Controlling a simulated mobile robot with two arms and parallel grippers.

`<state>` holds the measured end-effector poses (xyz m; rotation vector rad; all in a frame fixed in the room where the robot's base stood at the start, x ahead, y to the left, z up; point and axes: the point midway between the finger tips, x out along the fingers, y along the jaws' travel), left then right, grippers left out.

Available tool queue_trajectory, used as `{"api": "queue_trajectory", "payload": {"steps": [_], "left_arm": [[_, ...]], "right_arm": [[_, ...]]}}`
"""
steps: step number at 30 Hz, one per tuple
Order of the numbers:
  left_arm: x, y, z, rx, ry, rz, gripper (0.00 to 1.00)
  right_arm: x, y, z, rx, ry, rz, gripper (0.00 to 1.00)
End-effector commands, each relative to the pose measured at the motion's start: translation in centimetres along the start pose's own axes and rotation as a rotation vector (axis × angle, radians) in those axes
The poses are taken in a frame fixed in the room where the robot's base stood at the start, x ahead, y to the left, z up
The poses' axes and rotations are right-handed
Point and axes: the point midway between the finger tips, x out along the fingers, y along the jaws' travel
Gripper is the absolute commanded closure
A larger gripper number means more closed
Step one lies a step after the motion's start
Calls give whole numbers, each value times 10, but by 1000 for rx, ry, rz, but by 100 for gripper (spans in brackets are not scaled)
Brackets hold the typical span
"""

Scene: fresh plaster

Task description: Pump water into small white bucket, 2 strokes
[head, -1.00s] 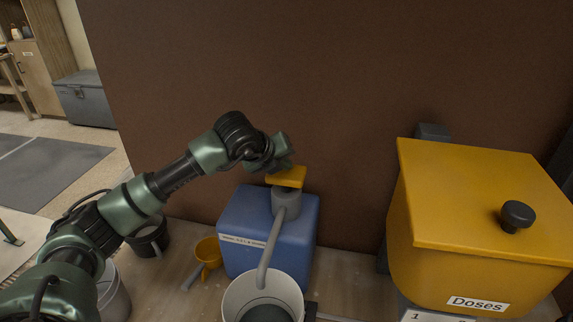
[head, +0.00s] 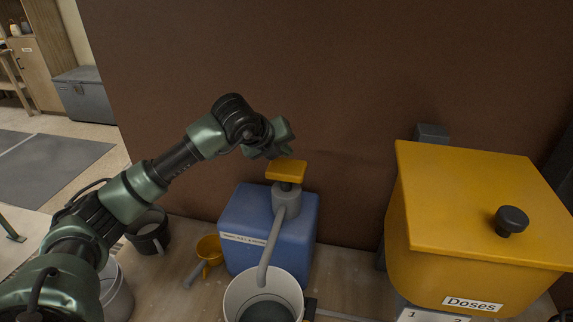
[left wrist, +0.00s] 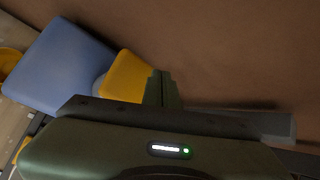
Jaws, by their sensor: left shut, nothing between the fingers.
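The blue water container (head: 245,215) stands against the brown wall, with a grey pump collar, a bent grey spout (head: 272,243) and a yellow pump cap (head: 287,170) on top. A dark stem shows between cap and collar. The white bucket (head: 234,297) stands in front, under the spout's end; its inside looks grey, and I cannot tell the water level. My left gripper (head: 278,148) is shut and empty, just above the cap. In the left wrist view, the fingers (left wrist: 164,88) are beside the yellow cap (left wrist: 127,76); contact is unclear.
A yellow scoop (head: 208,248), a dark bucket (head: 148,232) and another pale bucket (head: 117,296) stand on the left. The large yellow "Doses" bin (head: 470,220) with a black knob stands on the right. Bare wall rises behind the container.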

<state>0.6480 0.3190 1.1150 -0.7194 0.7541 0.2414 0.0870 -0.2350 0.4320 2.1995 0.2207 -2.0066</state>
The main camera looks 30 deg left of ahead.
Motion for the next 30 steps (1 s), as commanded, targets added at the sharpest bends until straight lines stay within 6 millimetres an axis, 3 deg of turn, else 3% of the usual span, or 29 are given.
{"api": "queue_trajectory", "payload": {"steps": [10, 30], "left_arm": [[-25, -18, 18, 1, 1, -1, 100], [-25, -18, 18, 0, 1, 0, 100]], "right_arm": [[-17, 0, -2, 0, 0, 0, 64], [-16, 1, -1, 0, 0, 0, 64]]}}
